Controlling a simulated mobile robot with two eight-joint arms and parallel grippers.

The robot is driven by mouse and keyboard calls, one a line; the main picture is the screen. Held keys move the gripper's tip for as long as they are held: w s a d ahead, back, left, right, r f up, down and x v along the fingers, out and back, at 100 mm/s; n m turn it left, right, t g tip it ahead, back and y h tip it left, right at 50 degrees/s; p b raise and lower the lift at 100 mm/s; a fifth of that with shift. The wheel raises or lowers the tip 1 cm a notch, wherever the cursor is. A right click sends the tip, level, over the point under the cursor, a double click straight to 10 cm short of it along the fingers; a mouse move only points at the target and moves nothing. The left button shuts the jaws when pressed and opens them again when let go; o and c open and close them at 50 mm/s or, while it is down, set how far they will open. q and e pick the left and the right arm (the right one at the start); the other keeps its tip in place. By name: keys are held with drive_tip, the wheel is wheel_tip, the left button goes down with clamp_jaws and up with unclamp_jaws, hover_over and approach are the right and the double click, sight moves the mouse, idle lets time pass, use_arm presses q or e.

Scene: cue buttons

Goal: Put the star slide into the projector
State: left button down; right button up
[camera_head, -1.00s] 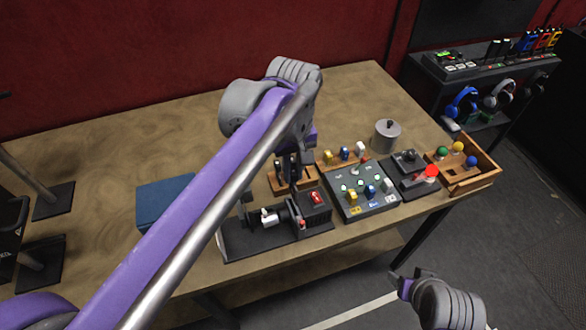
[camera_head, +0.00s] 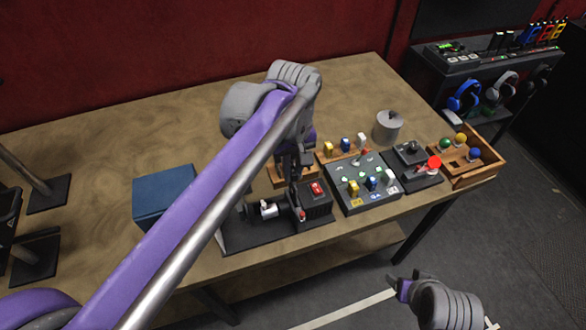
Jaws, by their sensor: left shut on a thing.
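The projector (camera_head: 268,234) is a dark device on a flat base near the table's front edge, with a red switch on its housing and a white part in its middle. My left gripper (camera_head: 294,188) points down over the projector, beside the switch housing. It is shut on a small dark slide, mostly hidden; its picture cannot be read. A wooden slide holder (camera_head: 280,178) stands just behind, partly covered by the gripper. My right gripper (camera_head: 395,284) hangs in front of the table over the floor; its jaw gap is unclear.
Right of the projector is a control panel (camera_head: 352,200) with coloured plugs, then a joystick box with a red knob (camera_head: 434,163) and a wooden tray (camera_head: 488,172) with coloured balls. A grey lidded pot (camera_head: 388,128) stands behind. A blue box (camera_head: 160,190) sits left, behind my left arm.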

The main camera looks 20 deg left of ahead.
sight(293, 188)
use_arm(q)
drive_tip(key=shift+f, duration=0.45)
idle(1.5)
drive_tip(key=shift+f+b, duration=1.55)
drive_tip(key=shift+f, duration=1.35)
use_arm(e)
drive_tip(key=shift+s+f, duration=0.3)
drive_tip(key=shift+f, duration=0.7)
drive_tip(key=shift+s+f, duration=0.3)
drive_tip(key=shift+f, duration=0.65)
use_arm(q)
drive_tip(key=c, duration=0.6)
unclamp_jaws()
drive_tip(key=shift+r+p, duration=2.2)
drive_tip(key=shift+r, duration=1.35)
use_arm(e)
wheel_tip(293, 188, up, 6)
drive_tip(key=w, duration=0.2)
drive_tip(key=shift+f, duration=0.15)
drive_tip(key=shift+s, duration=0.1)
